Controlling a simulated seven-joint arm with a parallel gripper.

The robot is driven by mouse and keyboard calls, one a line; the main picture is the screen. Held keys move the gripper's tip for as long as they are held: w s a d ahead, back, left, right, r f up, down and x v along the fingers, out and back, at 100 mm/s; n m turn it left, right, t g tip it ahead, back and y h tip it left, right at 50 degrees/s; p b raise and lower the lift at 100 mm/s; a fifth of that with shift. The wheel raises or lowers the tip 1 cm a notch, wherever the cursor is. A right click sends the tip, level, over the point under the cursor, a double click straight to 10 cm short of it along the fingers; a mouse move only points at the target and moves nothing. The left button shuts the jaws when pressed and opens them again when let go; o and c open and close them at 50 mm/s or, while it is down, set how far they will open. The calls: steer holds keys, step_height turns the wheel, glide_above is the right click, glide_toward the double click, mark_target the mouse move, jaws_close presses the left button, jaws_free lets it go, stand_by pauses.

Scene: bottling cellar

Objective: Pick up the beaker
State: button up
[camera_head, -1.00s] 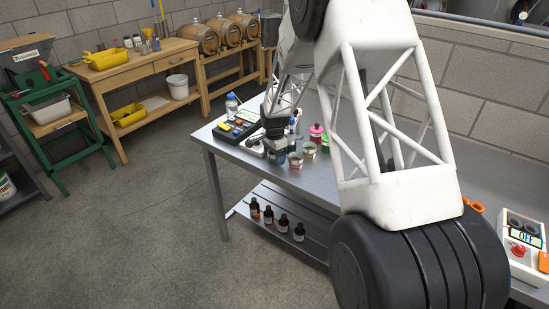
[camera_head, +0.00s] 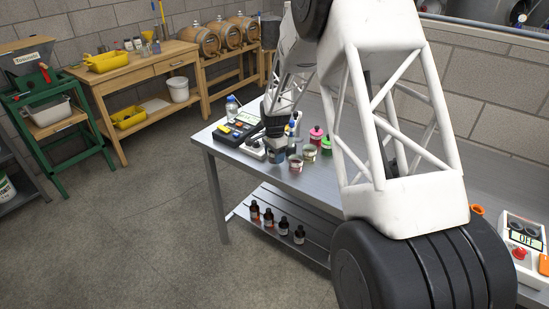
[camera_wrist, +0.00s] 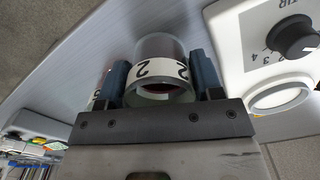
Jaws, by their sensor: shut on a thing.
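The beaker (camera_wrist: 158,52), clear glass with a white band marked "2", sits between the two fingers of my gripper (camera_wrist: 160,82) in the wrist view. The fingers touch or nearly touch its sides, and my gripper is shut on it. Something reddish shows inside its mouth. In the head view my gripper (camera_head: 275,143) is over the left part of the metal bench, with the beaker (camera_head: 276,156) small beneath it. I cannot tell from these frames whether its base is clear of the bench.
Other small cups (camera_head: 295,163) and a pink-capped bottle (camera_head: 316,134) stand just right of my gripper. A white stirrer with a dial (camera_wrist: 292,40) is close by in the wrist view. Dark bottles (camera_head: 284,226) stand on the lower shelf. The metal bench (camera_head: 240,162) has its front edge near.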

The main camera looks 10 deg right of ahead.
steer(key=shift+r, duration=0.75)
steer(key=shift+s+r, duration=0.15)
steer(key=shift+s, duration=0.2)
steer(key=s+r, duration=0.1)
steer(key=s, duration=1.4)
steer(key=shift+s+d+r, duration=0.15)
steer(key=shift+d+r, duration=0.05)
steer(key=shift+d, duration=0.1)
steer(key=w+r, duration=0.1)
steer(key=w, duration=1)
steer(key=w+r, duration=0.2)
steer(key=w, duration=0.9)
steer(key=w+d+r, duration=0.1)
steer(key=w+r, duration=0.1)
steer(key=w, duration=0.9)
steer(key=shift+w, duration=0.2)
steer(key=shift+f, duration=0.25)
steer(key=shift+f, duration=1.85)
